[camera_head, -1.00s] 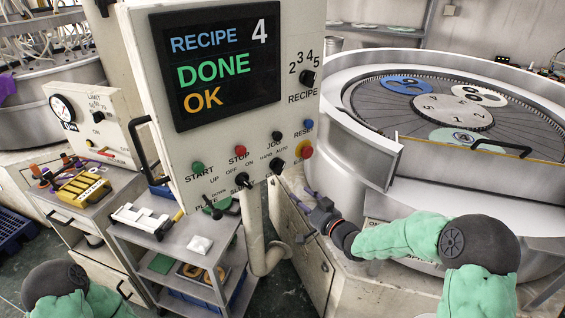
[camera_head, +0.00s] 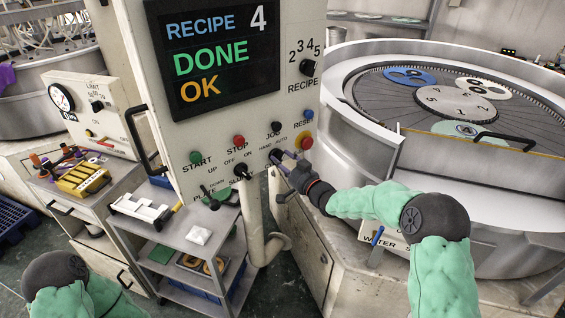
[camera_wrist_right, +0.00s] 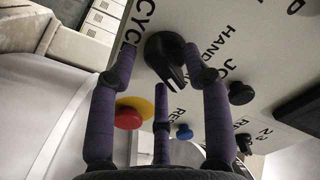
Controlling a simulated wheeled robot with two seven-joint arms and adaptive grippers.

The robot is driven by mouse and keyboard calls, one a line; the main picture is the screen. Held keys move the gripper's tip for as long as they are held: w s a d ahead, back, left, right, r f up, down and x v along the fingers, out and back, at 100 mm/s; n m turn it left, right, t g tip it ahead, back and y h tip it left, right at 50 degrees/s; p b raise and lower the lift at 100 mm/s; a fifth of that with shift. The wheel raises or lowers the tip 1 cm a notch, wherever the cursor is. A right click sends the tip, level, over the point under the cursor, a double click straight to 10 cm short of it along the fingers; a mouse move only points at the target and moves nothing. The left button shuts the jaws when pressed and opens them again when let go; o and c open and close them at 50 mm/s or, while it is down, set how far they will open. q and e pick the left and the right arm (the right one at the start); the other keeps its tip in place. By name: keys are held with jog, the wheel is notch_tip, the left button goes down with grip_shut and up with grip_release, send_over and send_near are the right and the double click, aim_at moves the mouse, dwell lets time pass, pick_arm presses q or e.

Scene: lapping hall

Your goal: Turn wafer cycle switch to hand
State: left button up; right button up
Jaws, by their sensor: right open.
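The wafer cycle switch is a black knob (camera_wrist_right: 165,58) on the pale panel, under the HAND and AUTO labels. In the wrist view its ridge points down and slightly right; I cannot tell which label it is set to. My right gripper (camera_head: 277,157) is at the switch in the head view and covers part of it. In the wrist view its purple fingers (camera_wrist_right: 166,75) are open, with the knob between and just beyond the tips. I cannot tell whether they touch it. My left gripper is out of view; only my left arm shows at bottom left.
The panel's screen (camera_head: 214,52) reads RECIPE 4, DONE, OK. Close to the switch are a red button with yellow surround (camera_head: 306,143), a black JOG button (camera_head: 274,128), a blue RESET button (camera_head: 307,115) and another switch (camera_head: 241,171). A grey cart (camera_head: 172,231) stands below left.

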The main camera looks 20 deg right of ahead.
jog(key=shift+w+a, duration=0.1)
jog(key=shift+w, duration=0.1)
grip_shut()
